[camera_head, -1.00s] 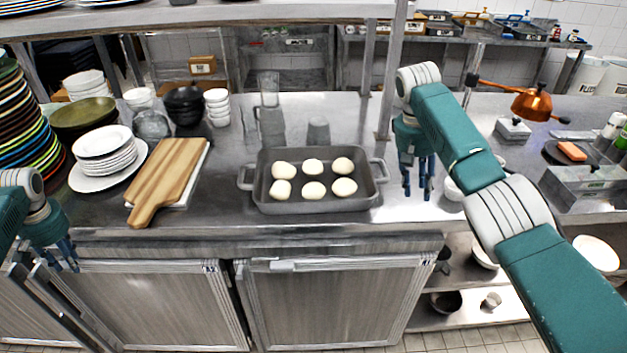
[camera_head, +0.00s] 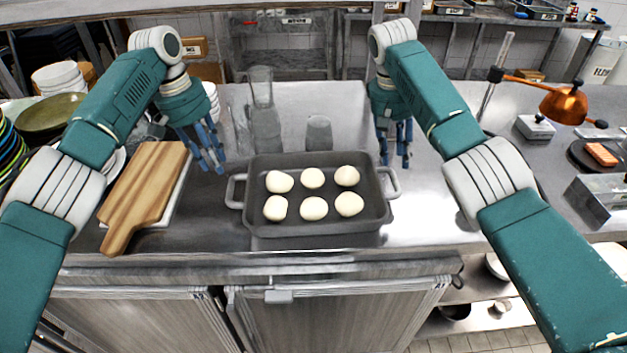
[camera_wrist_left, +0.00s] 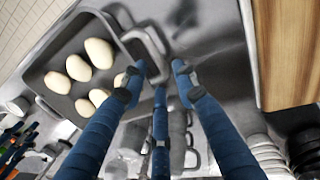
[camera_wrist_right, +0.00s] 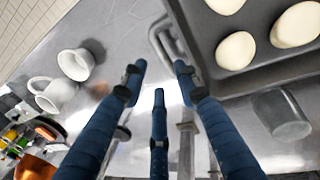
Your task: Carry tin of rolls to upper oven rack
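The tin of rolls (camera_head: 318,228) is a dark grey rectangular pan with several pale dough balls and a loop handle at each end. It sits on the steel counter in the head view. My left gripper (camera_head: 212,160) is open and empty above the counter, just left and behind the tin's left handle (camera_head: 235,191). In the left wrist view this handle (camera_wrist_left: 150,45) lies just beyond the fingers. My right gripper (camera_head: 394,155) is open above the tin's right handle (camera_head: 391,183), which also shows near the fingers in the right wrist view (camera_wrist_right: 165,42). The oven rack is not in view.
A wooden cutting board (camera_head: 148,190) lies left of the tin. Clear glasses (camera_head: 262,110) and a tumbler (camera_head: 319,133) stand behind it. An orange heat lamp (camera_head: 562,104) is at the right. The counter front edge is clear.

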